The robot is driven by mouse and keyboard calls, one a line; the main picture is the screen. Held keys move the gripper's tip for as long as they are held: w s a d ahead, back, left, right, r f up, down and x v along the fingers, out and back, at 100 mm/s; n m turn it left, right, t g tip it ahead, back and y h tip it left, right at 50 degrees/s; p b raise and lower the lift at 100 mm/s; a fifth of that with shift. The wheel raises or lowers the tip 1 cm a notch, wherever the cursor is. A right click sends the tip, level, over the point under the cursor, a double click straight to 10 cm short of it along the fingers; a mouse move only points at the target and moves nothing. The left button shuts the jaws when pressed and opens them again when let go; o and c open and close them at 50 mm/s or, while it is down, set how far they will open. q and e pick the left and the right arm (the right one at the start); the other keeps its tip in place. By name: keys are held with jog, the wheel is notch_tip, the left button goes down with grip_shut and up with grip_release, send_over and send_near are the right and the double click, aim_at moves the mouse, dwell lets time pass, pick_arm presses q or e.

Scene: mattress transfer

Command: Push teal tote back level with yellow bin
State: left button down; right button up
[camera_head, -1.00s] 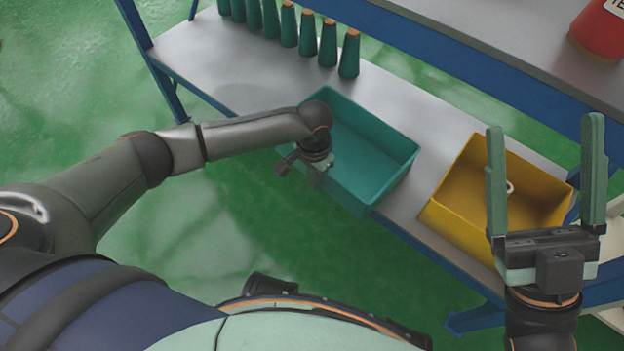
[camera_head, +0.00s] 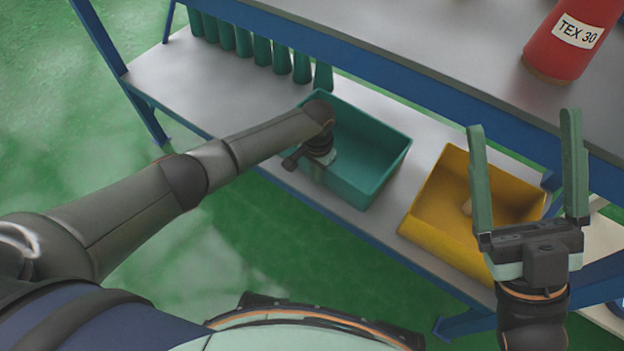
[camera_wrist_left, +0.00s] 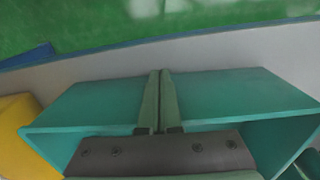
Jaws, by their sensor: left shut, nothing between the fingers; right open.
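The teal tote (camera_head: 378,190) stands on the lower shelf, left of the yellow bin (camera_head: 440,243), with a gap between them. A strip of shelf shows along its front. In the left wrist view the tote (camera_wrist_left: 225,95) fills the middle and the yellow bin (camera_wrist_left: 15,120) shows at the left edge. My right gripper (camera_head: 524,120) is open and empty, above the yellow bin's right side.
Several green cones (camera_head: 255,48) stand at the shelf's back left. A red cone labelled TEX 30 (camera_head: 570,45) stands on the upper tabletop (camera_head: 440,50). The shelf (camera_head: 165,75) is bare at left.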

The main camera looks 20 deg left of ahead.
aim_at(533, 120)
pick_arm(q)
jog(key=shift+r, duration=0.1)
pick_arm(e)
notch_tip(533, 120, up, 6)
jog(key=n+p, duration=0.1)
jog(key=p, duration=0.5)
jog(key=w+f+m+h, duration=0.2)
jog(key=f+h, duration=0.1)
jog(key=w+d+f+m+h, duration=0.1)
jog(key=f, duration=0.1)
jog(key=shift+w+f+m, duration=0.2)
jog(key=shift+w+m, duration=0.15)
jog(key=shift+m, duration=0.05)
pick_arm(q)
notch_tip(533, 120, up, 12)
jog(key=shift+r, duration=0.2)
